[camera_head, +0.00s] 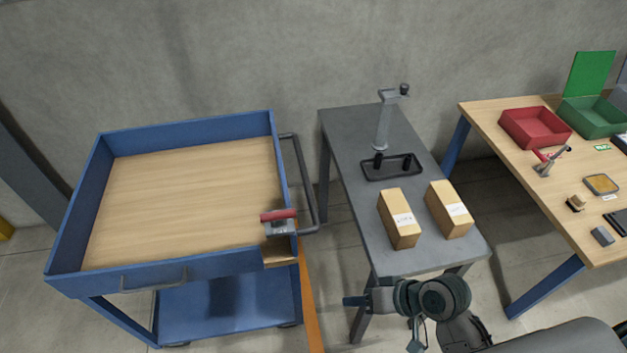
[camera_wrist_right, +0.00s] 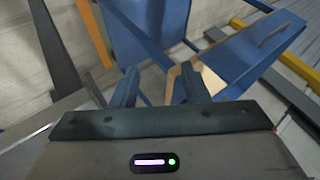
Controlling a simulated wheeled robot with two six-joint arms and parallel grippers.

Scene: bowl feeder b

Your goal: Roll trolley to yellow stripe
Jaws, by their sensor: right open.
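The trolley (camera_head: 190,131) stands at the left of the head view, blue with a pale wooden deck and a lower blue shelf. A dark bar handle (camera_head: 304,185) runs along its right side. An orange-yellow stripe (camera_head: 312,305) shows on the floor just right of the trolley's near right leg. My right gripper (camera_head: 352,301) is in front of the grey table, right of the trolley and apart from it. In the right wrist view my right gripper (camera_wrist_right: 157,86) is open and empty, with blue trolley parts (camera_wrist_right: 243,50) beyond it. My left gripper is out of view.
A red-topped grey device (camera_head: 279,221) sits at the trolley's near right corner. The grey table (camera_head: 352,130) stands right of the trolley with two cardboard boxes (camera_head: 401,218) and a stand. A wooden workbench (camera_head: 490,125) is at the right. The wall is close behind.

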